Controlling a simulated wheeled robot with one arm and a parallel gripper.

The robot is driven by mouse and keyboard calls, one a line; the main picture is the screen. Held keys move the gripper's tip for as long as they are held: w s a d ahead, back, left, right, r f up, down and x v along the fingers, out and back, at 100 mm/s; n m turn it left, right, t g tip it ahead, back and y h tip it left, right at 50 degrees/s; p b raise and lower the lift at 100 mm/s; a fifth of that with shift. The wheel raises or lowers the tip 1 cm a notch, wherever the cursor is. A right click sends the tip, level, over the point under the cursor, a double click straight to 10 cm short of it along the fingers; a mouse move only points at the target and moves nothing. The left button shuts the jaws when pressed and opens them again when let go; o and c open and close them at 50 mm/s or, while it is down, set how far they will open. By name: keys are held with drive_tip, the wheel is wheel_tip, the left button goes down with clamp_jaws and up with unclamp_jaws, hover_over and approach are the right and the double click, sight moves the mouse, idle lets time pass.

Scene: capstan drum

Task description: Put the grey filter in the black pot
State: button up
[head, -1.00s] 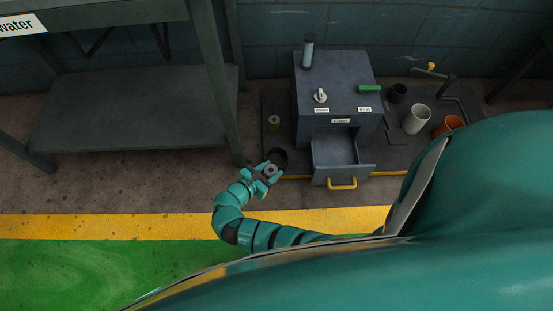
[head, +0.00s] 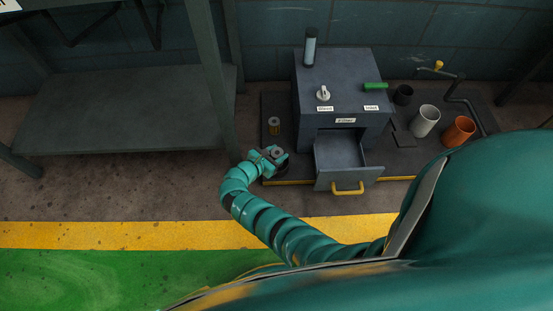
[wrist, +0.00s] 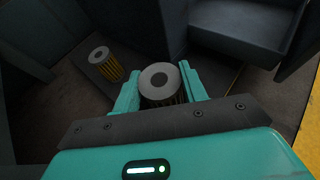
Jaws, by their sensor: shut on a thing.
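My gripper (head: 275,155) is shut on a short round filter (head: 277,153) with a grey ring top and a dark centre hole. In the wrist view the same filter (wrist: 161,84) stands between the two teal fingers, its pleated side partly hidden. I take it as the grey filter. The black pot (head: 403,95) stands at the right of the machine, the farthest back of a row of pots. My gripper is well to the left of it, in front of the machine's left side. The black pot is not in the wrist view.
A yellow-pleated filter (head: 274,126) stands behind my gripper and also shows in the wrist view (wrist: 105,62). The machine (head: 340,85) with its open drawer (head: 341,165) lies between gripper and black pot. A white pot (head: 425,121) and an orange pot (head: 459,131) stand nearby.

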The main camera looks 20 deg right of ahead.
wheel_tip(320, 180, down, 3)
drive_tip(key=b, duration=0.3)
drive_tip(key=shift+f, duration=0.2)
drive_tip(key=shift+r, duration=0.15)
drive_tip(key=o, duration=1)
drive_tip(key=shift+f, duration=0.2)
drive_tip(key=shift+r, duration=0.1)
